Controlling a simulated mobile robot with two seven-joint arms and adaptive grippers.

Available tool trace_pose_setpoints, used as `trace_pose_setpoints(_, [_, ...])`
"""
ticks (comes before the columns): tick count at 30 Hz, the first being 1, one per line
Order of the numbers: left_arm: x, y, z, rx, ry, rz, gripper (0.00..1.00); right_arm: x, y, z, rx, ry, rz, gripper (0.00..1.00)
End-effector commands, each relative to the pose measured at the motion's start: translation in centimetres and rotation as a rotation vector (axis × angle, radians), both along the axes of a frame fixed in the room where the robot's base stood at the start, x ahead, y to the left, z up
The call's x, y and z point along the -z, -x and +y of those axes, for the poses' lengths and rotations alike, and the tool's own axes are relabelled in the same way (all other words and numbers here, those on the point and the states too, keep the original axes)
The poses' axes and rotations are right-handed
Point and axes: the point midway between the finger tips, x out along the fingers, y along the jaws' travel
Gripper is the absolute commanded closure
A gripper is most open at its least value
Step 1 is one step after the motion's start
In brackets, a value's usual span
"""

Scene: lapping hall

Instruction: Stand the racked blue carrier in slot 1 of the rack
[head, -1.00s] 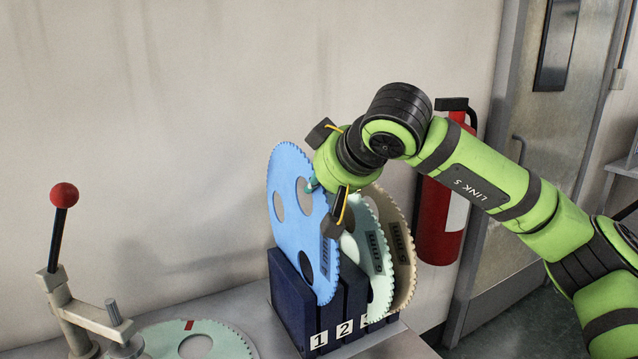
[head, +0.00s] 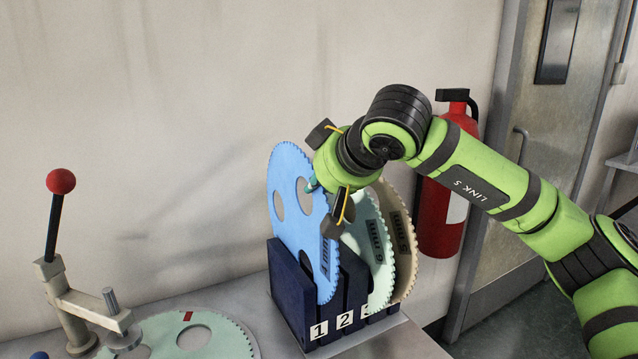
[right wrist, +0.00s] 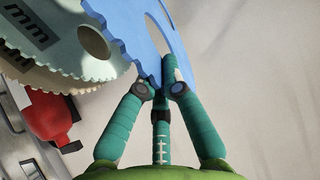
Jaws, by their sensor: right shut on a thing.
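The blue carrier (head: 297,232) is a toothed disc with round holes and a "4 mm" mark. It stands upright, its lower part between the walls of slot 1 of the dark blue rack (head: 290,290). I cannot tell whether it rests on the slot's bottom. My right gripper (head: 313,186) is shut on its upper part; its fingertips are partly hidden in the head view. In the right wrist view the fingers (right wrist: 167,78) pinch the blue carrier (right wrist: 135,25) beside a hole. My left gripper is not in view.
A pale green carrier (head: 377,262) and a beige carrier (head: 404,250) stand in the rack's other slots, close to the right. A lever fixture (head: 75,305) and a flat pale green toothed disc (head: 225,335) are at left.

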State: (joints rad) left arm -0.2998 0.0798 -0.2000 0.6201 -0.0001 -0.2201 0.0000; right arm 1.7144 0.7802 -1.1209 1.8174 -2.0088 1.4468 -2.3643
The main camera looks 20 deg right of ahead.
Motion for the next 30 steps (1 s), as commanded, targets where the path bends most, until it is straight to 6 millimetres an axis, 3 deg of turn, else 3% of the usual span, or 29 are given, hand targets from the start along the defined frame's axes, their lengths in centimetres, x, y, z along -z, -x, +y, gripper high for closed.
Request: trace_pose_setpoints(30, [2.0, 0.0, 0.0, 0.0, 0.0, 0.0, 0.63, 2.3, 0.0, 0.0, 0.0, -0.003, -0.007, 1.0])
